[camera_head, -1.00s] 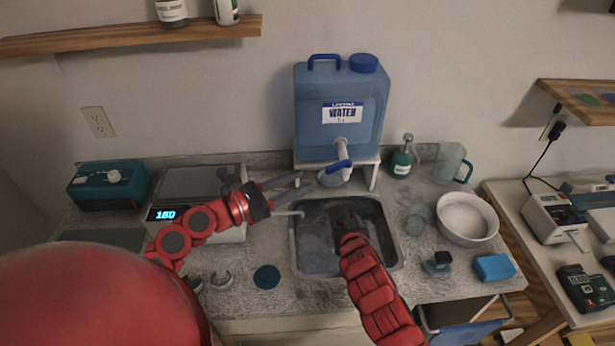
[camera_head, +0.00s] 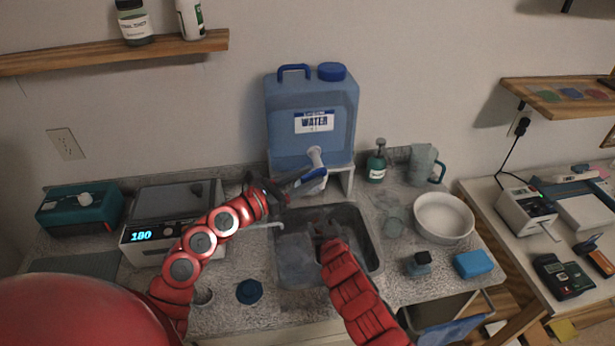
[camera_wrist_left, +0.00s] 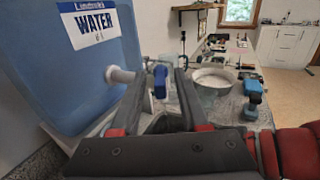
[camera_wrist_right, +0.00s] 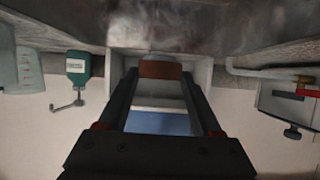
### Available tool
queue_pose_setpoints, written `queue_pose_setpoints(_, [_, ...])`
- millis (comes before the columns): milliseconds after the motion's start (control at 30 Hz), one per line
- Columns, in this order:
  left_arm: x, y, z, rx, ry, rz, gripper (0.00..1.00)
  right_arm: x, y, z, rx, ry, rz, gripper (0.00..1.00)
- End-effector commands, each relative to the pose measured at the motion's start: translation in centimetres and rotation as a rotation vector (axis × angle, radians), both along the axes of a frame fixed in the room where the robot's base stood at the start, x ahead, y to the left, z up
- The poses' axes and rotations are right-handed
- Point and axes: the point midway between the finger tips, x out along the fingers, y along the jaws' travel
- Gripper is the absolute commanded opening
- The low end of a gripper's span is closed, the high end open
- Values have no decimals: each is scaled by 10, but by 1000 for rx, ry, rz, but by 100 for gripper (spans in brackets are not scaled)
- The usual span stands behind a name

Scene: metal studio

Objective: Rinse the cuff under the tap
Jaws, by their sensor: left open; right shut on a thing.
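The tap (camera_head: 315,158) is a white spout with a blue lever (camera_wrist_left: 160,80) at the base of the blue water container (camera_head: 312,105). My left gripper (camera_head: 305,183) is open at the tap, its fingers on either side of the blue lever in the left wrist view; contact is unclear. My right gripper (camera_head: 325,226) is low in the grey sink (camera_head: 375,262), below the tap. It is shut on a reddish-brown band (camera_wrist_right: 160,69), apparently the cuff, seen between its fingertips in the right wrist view. I see no clear water stream.
A dark blue disc (camera_head: 249,291) lies in front.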

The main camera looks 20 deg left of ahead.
Motion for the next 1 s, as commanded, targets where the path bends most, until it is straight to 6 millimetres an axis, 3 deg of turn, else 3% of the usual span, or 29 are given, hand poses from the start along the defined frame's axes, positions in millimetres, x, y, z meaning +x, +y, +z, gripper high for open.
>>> queue_pose_setpoints(333, [4,-2,0,0,0,1,43,0,0,0,0,0,0,13])
queue_pose_setpoints(567, [4,-2,0,0,0,1,2,0,0,0,0,0,0,13])
queue_pose_setpoints(600, [4,-2,0,0,1,0,0,0,0,0,0,0,0,13])
queue_pose_setpoints(1000, [7,3,-1,-1,9,-30,0,0,0,0,0,0,0,13])
